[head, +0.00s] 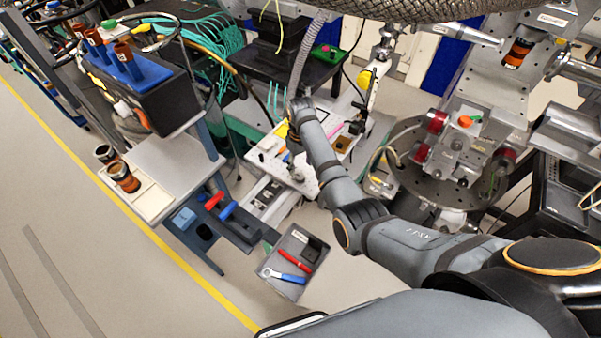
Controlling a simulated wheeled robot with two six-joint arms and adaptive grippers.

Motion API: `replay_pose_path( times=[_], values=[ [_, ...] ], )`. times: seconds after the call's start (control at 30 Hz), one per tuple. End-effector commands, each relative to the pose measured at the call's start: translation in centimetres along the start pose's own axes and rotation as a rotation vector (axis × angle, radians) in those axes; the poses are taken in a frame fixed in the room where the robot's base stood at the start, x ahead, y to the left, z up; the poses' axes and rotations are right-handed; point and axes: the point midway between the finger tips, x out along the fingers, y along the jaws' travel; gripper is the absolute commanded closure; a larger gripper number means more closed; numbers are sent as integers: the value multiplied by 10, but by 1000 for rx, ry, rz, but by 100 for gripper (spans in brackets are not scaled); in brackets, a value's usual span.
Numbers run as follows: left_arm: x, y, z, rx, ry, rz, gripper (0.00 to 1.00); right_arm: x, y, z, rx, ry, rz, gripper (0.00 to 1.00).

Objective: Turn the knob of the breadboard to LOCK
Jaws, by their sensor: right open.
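The breadboard (285,174) is a white perforated board on a bench in the middle of the head view, with small parts on it. My right arm comes in from the lower right and reaches over the board. My right gripper (293,143) is at the arm's far end, over the board's left part, and is open. It is small and dark here, and I cannot tell whether it touches anything. I cannot make out the breadboard's knob or its LOCK mark; the gripper and wrist hide part of the board. My left gripper is not in view.
A grey tray (286,285) with red and blue tools is below the board. A white side table (165,160) stands left. A round metal stage (408,150) with red-ended parts stands right of my arm. A ribbed hose (307,55) hangs close behind the wrist. Floor is clear at lower left.

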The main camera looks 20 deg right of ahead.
Motion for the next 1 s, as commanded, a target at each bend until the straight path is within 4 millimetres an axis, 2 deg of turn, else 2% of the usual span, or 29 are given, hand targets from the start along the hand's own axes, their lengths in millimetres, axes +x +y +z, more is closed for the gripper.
replay_pose_path(
  times=[0.1, 0.3, 0.63, 1.0],
  values=[
    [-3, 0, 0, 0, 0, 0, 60, 24, 0, 1, 0, -3, -1, 45],
    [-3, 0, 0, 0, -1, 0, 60, 52, 0, 0, 1, -1, 0, 45],
    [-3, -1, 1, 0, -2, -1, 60, 57, 0, 0, 1, 1, 0, 45],
    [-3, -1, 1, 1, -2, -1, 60, 57, 0, 0, 1, 1, 0, 94]
  ],
)
